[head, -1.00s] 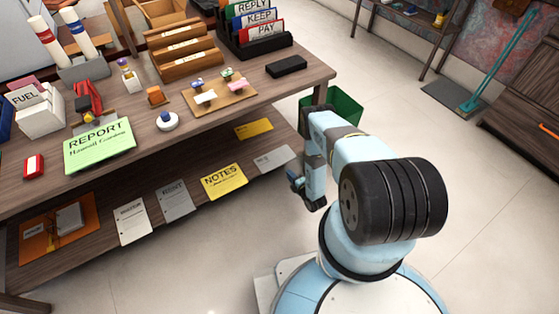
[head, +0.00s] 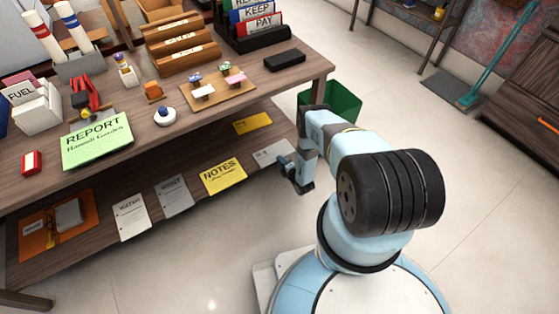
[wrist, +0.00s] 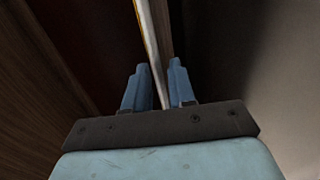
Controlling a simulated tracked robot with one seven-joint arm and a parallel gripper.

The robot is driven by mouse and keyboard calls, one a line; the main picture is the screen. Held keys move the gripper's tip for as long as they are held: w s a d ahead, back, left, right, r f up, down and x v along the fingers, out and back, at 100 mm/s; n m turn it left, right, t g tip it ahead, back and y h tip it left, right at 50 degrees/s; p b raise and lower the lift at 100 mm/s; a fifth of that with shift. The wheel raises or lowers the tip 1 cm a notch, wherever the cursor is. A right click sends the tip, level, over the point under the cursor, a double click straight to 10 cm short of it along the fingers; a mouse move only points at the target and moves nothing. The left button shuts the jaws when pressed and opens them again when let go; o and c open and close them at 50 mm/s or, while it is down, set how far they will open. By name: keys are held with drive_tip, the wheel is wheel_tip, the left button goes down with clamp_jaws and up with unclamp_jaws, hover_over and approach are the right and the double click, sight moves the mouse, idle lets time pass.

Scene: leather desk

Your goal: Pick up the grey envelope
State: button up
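The pale grey envelope (head: 270,154) lies flat on the lower shelf of the desk, near its right end. Its faint print is too small to read. My gripper (head: 284,168) is at the envelope's front right side, with its fingers pointing at the shelf. In the wrist view, my gripper (wrist: 160,75) has its two blue fingers apart. A thin pale sheet, seen edge-on, runs between them and looks like the grey envelope (wrist: 153,55). Narrow gaps seem to show beside it, so the fingers do not look closed on it.
The lower shelf also holds a yellow envelope (head: 253,123), a yellow NOTES envelope (head: 222,176), a grey sheet (head: 174,196), a white sheet (head: 131,217) and an orange folder (head: 40,235). The desk top (head: 225,120) hangs above. A green bin (head: 342,100) stands behind my arm.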

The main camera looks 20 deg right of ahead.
drive_tip(key=shift+w+a+f, duration=0.1)
drive_tip(key=shift+w+a, duration=0.1)
drive_tip(key=shift+w, duration=0.35)
drive_tip(key=shift+w, duration=0.1)
clamp_jaws()
drive_tip(key=shift+r, duration=0.2)
wheel_tip(320, 180, up, 2)
drive_tip(key=shift+r, duration=0.1)
idle(0.4)
drive_tip(key=r+v, duration=0.1)
drive_tip(key=v, duration=1.4)
drive_tip(key=shift+w+r, duration=0.2)
drive_tip(key=shift+r, duration=0.2)
